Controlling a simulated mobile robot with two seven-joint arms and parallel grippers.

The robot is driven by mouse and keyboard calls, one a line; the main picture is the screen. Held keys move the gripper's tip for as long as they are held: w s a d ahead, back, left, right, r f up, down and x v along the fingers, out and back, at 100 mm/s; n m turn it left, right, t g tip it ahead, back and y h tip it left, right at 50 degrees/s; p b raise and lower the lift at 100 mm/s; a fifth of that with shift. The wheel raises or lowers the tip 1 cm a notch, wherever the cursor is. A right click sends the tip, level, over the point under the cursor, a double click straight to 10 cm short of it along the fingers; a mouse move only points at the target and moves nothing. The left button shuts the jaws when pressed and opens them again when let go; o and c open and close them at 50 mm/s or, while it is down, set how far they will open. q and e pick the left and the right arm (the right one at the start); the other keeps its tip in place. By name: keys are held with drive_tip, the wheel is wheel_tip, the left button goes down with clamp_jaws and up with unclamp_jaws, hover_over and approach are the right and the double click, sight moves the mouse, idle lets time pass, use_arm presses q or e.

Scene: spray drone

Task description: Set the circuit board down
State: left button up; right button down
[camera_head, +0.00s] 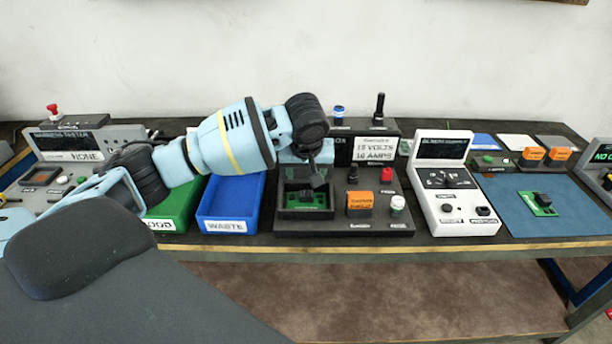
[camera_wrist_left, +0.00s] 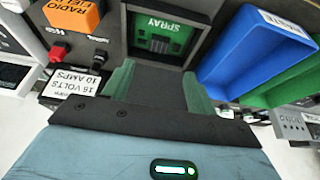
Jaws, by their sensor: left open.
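A green circuit board (camera_head: 300,199) lies in the square black nest (camera_head: 305,214) of the dark test station, partly hidden by my left gripper (camera_head: 318,178). In the left wrist view the board (camera_wrist_left: 166,38) shows the word SPRAY and sits inside the nest's black walls. My left gripper (camera_wrist_left: 158,82) is open, with its two fingers apart and nothing seen held between them. A second green board (camera_head: 543,203) with a black part lies on the blue mat (camera_head: 510,217). My right gripper is out of view.
A blue waste bin (camera_head: 258,207) and a green bin (camera_head: 163,222) stand left of the nest. Right of the nest are an orange block (camera_head: 360,203), knobs and red and white buttons. A white meter (camera_head: 449,195) stands farther right. The mat's near part is clear.

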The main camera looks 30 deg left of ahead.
use_arm(q)
drive_tip(key=d+f+m+h, duration=0.1)
drive_tip(key=d+f, duration=0.2)
drive_tip(key=s+d+f+m+h, duration=0.1)
drive_tip(key=d+f, duration=0.2)
drive_tip(key=s+d+f+m+t+h, duration=0.1)
drive_tip(key=d+f, duration=0.3)
drive_tip(key=shift+s+m, duration=0.2)
drive_tip(key=shift+m, duration=0.2)
drive_tip(key=s+d+f+m+t+h, duration=0.2)
drive_tip(key=s+d+f+m+h, duration=0.15)
drive_tip(key=s+d+f, duration=0.45)
drive_tip(key=s+a+f+t, duration=0.1)
drive_tip(key=s+a+f, duration=0.1)
drive_tip(key=s+f, duration=0.2)
drive_tip(key=s+a+f+t+y, duration=0.1)
drive_tip(key=s+f, duration=0.3)
drive_tip(key=s, duration=0.6)
drive_tip(key=s+a+f+m+y, duration=0.1)
drive_tip(key=s+a+f, duration=0.2)
drive_tip(key=s, duration=0.4)
drive_tip(key=shift+s+f+t, duration=0.25)
drive_tip(key=shift+f+t, duration=0.15)
drive_tip(key=shift+f, duration=0.15)
drive_tip(key=shift+c, duration=0.4)
